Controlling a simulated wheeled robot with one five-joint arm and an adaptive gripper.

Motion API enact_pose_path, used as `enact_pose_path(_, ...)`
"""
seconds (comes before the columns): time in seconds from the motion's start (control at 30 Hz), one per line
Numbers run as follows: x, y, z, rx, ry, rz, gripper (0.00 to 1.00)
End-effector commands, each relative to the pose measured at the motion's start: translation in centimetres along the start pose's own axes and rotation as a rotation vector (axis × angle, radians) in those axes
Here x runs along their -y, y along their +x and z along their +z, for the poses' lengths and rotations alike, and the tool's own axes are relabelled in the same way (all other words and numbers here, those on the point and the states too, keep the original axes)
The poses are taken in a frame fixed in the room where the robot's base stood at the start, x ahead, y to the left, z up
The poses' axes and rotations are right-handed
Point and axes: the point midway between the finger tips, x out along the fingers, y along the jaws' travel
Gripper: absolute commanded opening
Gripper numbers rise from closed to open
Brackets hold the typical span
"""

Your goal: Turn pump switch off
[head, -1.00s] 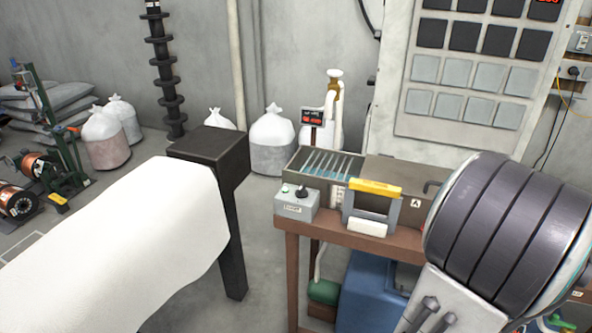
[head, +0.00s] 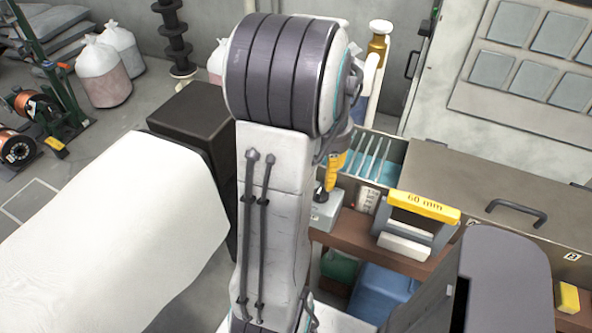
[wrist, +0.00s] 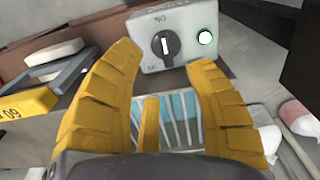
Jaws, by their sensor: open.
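The pump switch is a grey box, seen upside down in the wrist view, with a black rotary knob (wrist: 166,46) marked by a white line. The line stands nearly upright in that view, toward the ON lettering. A white round button (wrist: 205,38) sits beside the knob. My yellow gripper (wrist: 163,62) is open and empty, its fingers spread on either side of the knob and apart from it. In the head view my gripper (head: 334,172) is just above the grey switch box (head: 326,215), partly hidden by my arm.
A frame with a yellow "60 mm" bar (head: 424,206) stands close to the right of the box. Behind is an open trough (head: 372,160) with blue liquid and slats.

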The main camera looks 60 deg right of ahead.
Motion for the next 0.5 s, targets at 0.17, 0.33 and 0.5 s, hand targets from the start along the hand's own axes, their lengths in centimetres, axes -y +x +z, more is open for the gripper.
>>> enact_pose_path(0.17, 0.0, 0.3, 0.1, 0.007, 0.034, 0.001, 0.48)
enact_pose_path(0.33, 0.0, 1.9, 0.2, 0.01, 0.046, 0.001, 0.48)
enact_pose_path(0.5, 0.0, 4.1, 0.2, 0.011, 0.046, 0.001, 0.48)
